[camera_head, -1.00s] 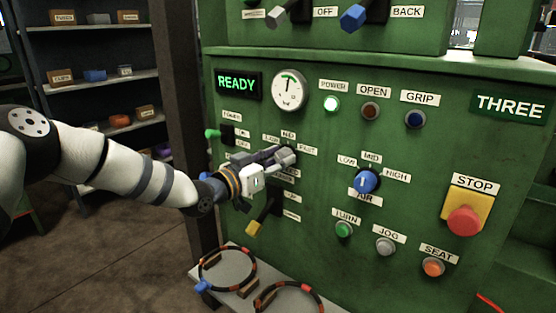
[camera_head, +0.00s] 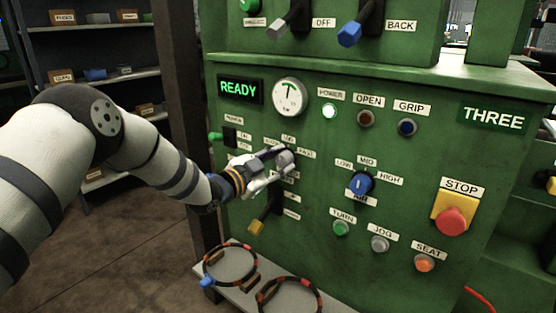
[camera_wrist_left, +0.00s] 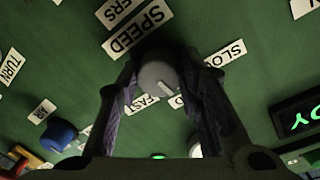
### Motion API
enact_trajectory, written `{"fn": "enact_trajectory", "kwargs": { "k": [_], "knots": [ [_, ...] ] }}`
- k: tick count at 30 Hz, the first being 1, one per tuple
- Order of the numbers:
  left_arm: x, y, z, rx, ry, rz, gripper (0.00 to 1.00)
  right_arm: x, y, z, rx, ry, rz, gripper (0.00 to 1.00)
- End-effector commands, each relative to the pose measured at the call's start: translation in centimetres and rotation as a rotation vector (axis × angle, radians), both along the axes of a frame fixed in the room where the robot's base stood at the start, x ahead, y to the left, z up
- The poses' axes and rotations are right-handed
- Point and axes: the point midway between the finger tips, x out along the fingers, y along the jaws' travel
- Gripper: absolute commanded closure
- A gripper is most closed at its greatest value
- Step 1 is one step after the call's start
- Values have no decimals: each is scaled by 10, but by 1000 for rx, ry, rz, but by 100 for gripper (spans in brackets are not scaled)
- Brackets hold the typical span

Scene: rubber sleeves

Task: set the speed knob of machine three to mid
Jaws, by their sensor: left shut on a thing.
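Machine three is the green panel with the THREE sign (camera_head: 493,117). Its speed knob (camera_head: 287,158) is a grey round knob left of the panel's middle, with the SLOW, MID and FAST labels above it. My left gripper (camera_head: 277,163) is shut on the knob. In the left wrist view the grey knob (camera_wrist_left: 157,77) sits between the two fingers of my left gripper (camera_wrist_left: 159,84). The SPEED label (camera_wrist_left: 138,27), the SLOW label (camera_wrist_left: 225,53) and part of the FAST label show around it. I cannot tell which mark the knob points to. My right gripper is out of view.
A blue air knob (camera_head: 360,184) is to the right. A yellow-tipped lever (camera_head: 257,225) is just below my gripper. A red stop button (camera_head: 451,222) is at far right. Two ringed sleeves lie on the low shelf (camera_head: 240,295). The READY display (camera_head: 240,89) is lit green.

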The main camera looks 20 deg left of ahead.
Motion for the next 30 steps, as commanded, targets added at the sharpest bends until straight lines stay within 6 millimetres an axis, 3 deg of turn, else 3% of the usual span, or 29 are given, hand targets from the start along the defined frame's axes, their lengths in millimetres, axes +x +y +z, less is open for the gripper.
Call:
{"fn": "enact_trajectory", "kwargs": {
  "k": [10, 27, 28, 30],
  "knots": [
    [0, 0, 2, 127, -48, 2, 95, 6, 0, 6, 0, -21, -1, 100],
    [0, 1, 0, 151, -55, 3, 95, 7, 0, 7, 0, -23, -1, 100],
    [0, 1, 0, 151, -55, 3, 60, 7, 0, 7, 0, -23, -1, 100],
    [0, 1, 0, 150, -55, 2, 46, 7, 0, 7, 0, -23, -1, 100]
  ]
}}
